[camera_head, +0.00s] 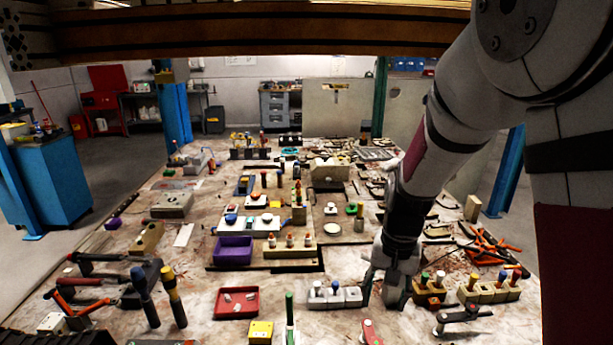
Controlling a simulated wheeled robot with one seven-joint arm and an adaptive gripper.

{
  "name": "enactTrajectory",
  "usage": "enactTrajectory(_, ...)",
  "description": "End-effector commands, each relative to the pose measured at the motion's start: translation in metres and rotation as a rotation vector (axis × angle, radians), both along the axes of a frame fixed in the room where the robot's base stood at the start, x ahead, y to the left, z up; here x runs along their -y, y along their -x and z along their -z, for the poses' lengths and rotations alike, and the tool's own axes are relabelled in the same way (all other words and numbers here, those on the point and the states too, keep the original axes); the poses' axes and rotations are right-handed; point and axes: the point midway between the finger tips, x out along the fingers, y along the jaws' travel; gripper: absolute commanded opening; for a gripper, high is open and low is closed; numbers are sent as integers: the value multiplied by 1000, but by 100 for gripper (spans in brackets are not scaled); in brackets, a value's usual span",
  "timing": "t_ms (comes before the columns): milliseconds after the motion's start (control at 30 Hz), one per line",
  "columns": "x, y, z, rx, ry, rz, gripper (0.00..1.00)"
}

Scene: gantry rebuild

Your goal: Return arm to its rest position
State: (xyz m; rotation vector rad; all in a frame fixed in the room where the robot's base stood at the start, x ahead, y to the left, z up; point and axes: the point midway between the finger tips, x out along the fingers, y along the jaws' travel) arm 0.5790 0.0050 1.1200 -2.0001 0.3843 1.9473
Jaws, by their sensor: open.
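My arm comes down from the upper right in the head camera view and reaches over the right half of the workbench (190,262). My gripper (383,294) points down at the near right of the bench. It is open, with a finger on each side. It stands between a pale block with several pegs (335,297) on its left and a brown block with coloured pegs (430,293) on its right. I see nothing held between the fingers. Whether the fingertips touch the bench cannot be told.
A red tray (237,303) and a purple bin (233,251) sit left of the gripper. Orange-handled tools (487,246) lie to the right. Tall screwdrivers (290,312) stand near the front. A wooden beam (250,32) spans the top. Blue posts flank the bench.

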Motion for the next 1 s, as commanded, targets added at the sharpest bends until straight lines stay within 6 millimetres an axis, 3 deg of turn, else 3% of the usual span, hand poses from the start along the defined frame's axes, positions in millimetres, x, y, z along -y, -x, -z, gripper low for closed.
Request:
enactTrajectory(200, -5, 26, -68, 110, -51, -90, 47)
enactTrajectory(500, -5, 83, -137, 262, -38, -231, 47)
enactTrajectory(700, -1, 126, -164, 362, 25, -319, 47)
enactTrajectory(1000, 4, 170, -177, 450, 126, -394, 47)
